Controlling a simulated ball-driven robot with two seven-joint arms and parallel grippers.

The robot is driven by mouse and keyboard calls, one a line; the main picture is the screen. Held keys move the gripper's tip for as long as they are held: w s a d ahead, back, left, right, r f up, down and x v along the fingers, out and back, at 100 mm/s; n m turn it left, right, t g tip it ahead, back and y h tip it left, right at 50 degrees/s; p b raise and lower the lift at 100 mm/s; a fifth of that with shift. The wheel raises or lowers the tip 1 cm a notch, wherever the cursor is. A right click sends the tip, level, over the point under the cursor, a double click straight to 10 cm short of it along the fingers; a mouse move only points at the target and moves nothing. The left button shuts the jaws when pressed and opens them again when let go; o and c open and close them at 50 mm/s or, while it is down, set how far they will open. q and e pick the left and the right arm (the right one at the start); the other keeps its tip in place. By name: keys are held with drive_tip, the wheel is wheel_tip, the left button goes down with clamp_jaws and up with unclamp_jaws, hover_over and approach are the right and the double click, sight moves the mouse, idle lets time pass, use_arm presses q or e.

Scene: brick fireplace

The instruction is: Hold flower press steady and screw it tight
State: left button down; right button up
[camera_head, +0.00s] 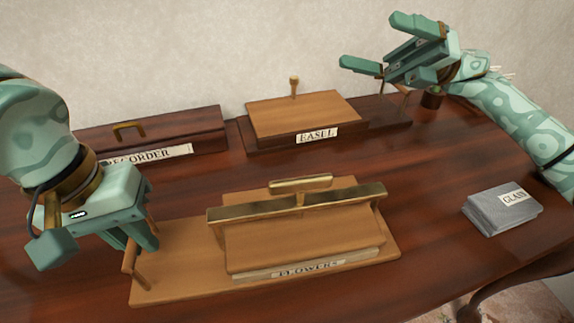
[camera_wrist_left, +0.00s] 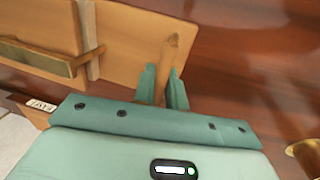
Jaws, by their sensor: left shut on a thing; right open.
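The wooden flower press (camera_head: 300,235) lies on the dark table, with a brass bar (camera_head: 335,197) across its top plate and a label reading FLOWERS on its front. A small brass handle (camera_head: 300,182) stands above the bar at the back. My left gripper (camera_head: 137,250) is shut on a wooden peg handle (camera_head: 130,257) at the left end of the press's base board; the peg handle (camera_wrist_left: 170,52) also shows between the fingers in the left wrist view. My right gripper (camera_head: 385,45) is open and empty, raised at the upper right, well away from the press.
A dark box labelled RECORDER (camera_head: 205,122) stands at the back left. The wooden easel (camera_head: 305,112) stands at the back middle. The table between press and glass is clear. A wall closes the back.

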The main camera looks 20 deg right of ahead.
drive_tip(key=s+a+n+g+h, duration=0.3)
drive_tip(key=s+a+n+g, duration=0.2)
drive_tip(key=a+n+g, duration=0.15)
drive_tip(key=n+t+h, duration=0.6)
drive_tip(key=n+h, duration=1.2)
drive_tip(key=n, duration=0.3)
approach(301, 179)
drive_tip(key=shift+m, duration=0.25)
wheel_tip(301, 179, down, 9)
drive_tip(key=shift+w+a+r, duration=0.1)
drive_tip(key=shift+w, duration=0.05)
drive_tip(key=c, duration=1)
